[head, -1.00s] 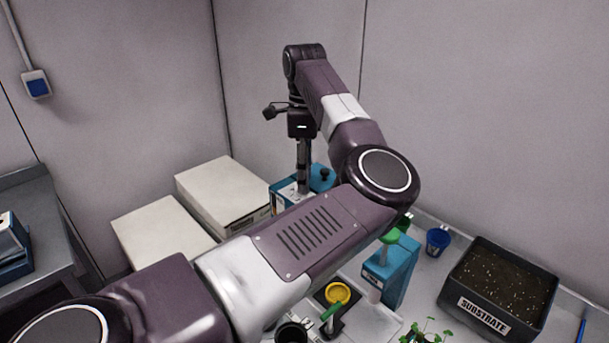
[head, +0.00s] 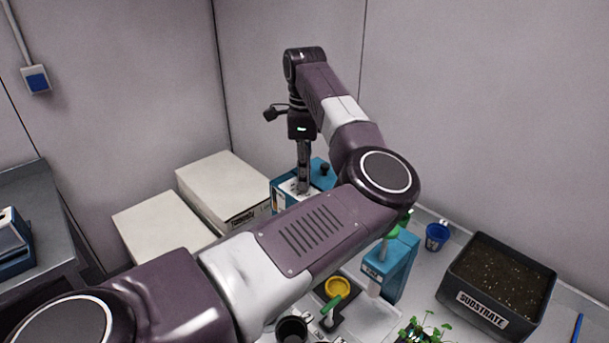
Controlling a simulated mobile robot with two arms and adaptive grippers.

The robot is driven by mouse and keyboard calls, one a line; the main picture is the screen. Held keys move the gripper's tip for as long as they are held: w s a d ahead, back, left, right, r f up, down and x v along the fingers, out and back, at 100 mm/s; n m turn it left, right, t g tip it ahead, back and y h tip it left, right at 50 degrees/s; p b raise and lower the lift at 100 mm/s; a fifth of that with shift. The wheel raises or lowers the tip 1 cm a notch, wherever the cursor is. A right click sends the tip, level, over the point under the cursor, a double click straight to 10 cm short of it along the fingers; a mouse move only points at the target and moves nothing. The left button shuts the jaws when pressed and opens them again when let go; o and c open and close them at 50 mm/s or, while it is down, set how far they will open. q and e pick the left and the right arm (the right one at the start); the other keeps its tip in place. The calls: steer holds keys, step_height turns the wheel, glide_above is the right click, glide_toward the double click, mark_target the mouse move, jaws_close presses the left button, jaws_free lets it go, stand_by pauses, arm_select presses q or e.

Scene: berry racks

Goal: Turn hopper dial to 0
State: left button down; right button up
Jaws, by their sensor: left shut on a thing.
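A blue box with a white top panel (head: 282,190), which looks like the hopper, stands at the back, partly behind my arm. A dark round knob (head: 325,168) sits on its top at the right. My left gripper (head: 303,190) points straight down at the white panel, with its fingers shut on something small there. This fits the dial, but the fingers hide it, so its pointer and its numbers cannot be read. My right gripper is not in view.
Pale boxes (head: 160,232) stand left of the hopper. My left arm covers much of the middle.

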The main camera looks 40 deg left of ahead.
arm_select(q)
steer(key=shift+f+m+b, duration=0.15)
steer(key=shift+m+b, duration=1.1)
steer(key=shift+m, duration=0.05)
steer(key=m+b, duration=0.2)
steer(key=shift+a+m, duration=0.1)
steer(key=shift+m, duration=0.2)
steer(key=m+b, duration=0.2)
steer(key=m, duration=0.1)
steer(key=shift+m, duration=0.4)
steer(key=m+b, duration=0.2)
steer(key=m, duration=0.1)
steer(key=shift+m, duration=0.3)
steer(key=m, duration=0.1)
steer(key=m+b, duration=0.1)
steer(key=m, duration=0.1)
steer(key=shift+r+m, duration=0.2)
steer(key=shift+m, duration=0.1)
steer(key=m+b, duration=0.2)
steer(key=m, duration=0.1)
steer(key=shift+m, duration=0.3)
steer(key=m+b, duration=0.1)
steer(key=m, duration=0.2)
steer(key=shift+r+m+b, duration=0.15)
steer(key=shift+m+b, duration=0.4)
steer(key=shift+m, duration=0.95)
